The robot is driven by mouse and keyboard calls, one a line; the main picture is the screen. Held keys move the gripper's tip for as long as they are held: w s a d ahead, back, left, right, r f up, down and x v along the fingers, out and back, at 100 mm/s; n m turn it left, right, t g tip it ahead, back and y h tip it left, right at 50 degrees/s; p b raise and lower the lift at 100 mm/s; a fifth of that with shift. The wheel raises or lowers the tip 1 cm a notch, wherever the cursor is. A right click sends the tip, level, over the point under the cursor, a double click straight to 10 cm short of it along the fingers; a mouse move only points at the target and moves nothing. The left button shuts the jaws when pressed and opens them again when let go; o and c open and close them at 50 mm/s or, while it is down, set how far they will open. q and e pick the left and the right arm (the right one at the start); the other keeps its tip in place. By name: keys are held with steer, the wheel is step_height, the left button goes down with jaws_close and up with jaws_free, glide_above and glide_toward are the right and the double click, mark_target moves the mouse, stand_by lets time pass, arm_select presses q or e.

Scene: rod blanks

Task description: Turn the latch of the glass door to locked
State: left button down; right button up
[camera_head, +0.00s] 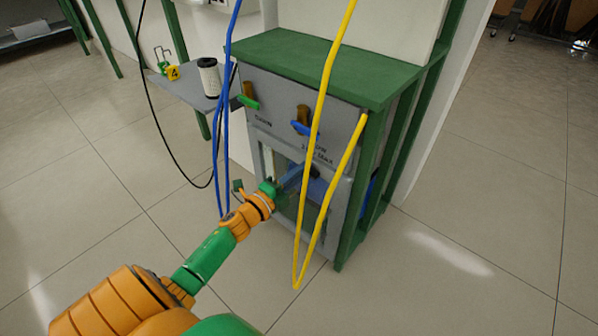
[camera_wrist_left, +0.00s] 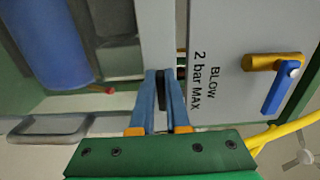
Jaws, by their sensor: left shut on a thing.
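The glass door (camera_head: 311,212) is in the lower front of the grey cabinet. It appears shut in the head view. My left gripper (camera_head: 302,172) is at the top of the door, below the lettered panel. In the left wrist view, its two blue fingers (camera_wrist_left: 163,76) are closed on a dark, narrow latch (camera_wrist_left: 161,93) at the door's edge, next to the panel. The fingers hide most of the latch, so I cannot tell its exact setting. My right gripper is in neither view.
A yellow hose (camera_head: 322,95) hangs in front of the cabinet, close to my left wrist. Blue hoses (camera_head: 223,110) hang to its left. A green-handled valve (camera_head: 248,102) and a blue-handled valve (camera_head: 302,128) stick out above the door. A side shelf (camera_head: 180,90) holds a white cylinder (camera_head: 208,76).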

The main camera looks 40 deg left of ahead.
arm_select(q)
steer(key=c, duration=0.9)
jaws_free()
steer(key=s+p, duration=0.1)
steer(key=s, duration=0.6)
steer(key=shift+a+p, duration=0.25)
steer(key=shift+p, duration=0.1)
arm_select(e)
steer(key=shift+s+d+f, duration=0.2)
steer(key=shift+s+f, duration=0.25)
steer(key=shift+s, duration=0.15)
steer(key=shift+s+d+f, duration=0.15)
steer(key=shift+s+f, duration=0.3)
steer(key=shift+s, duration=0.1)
